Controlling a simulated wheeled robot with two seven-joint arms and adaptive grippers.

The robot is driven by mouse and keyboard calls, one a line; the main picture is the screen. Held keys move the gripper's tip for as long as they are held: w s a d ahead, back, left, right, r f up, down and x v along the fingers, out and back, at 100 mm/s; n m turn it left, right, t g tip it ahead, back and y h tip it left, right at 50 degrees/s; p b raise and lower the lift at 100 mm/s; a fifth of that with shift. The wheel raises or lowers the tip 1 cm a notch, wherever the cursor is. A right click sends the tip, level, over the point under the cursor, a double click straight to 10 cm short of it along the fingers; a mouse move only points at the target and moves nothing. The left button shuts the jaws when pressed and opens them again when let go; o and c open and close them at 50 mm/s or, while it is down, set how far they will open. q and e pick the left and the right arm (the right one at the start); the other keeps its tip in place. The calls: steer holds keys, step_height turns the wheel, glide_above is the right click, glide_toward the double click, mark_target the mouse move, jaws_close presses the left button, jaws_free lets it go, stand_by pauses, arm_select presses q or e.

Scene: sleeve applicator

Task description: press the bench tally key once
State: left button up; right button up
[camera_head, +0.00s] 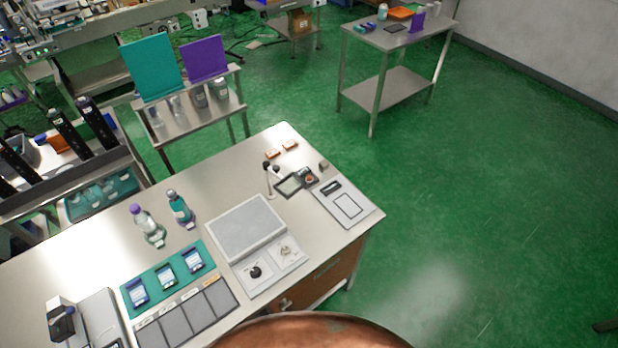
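The steel bench (215,192) runs from lower left to the middle. I cannot tell for certain which item is the tally key. A small dark device with an orange-red round spot (309,180) sits near the bench's right end, beside a black-framed square (289,186). A black knob-like piece (255,271) stands on a white card at the front edge. A pale metal piece (286,251) sits on the card to its right. Neither gripper shows in this view, and nothing is seen touching these items.
A grey slab (240,228) lies mid-bench. A teal tray (145,285) with labelled items and grey pads (209,299) lie left. A white board (347,204) lies right. Green floor is open to the right.

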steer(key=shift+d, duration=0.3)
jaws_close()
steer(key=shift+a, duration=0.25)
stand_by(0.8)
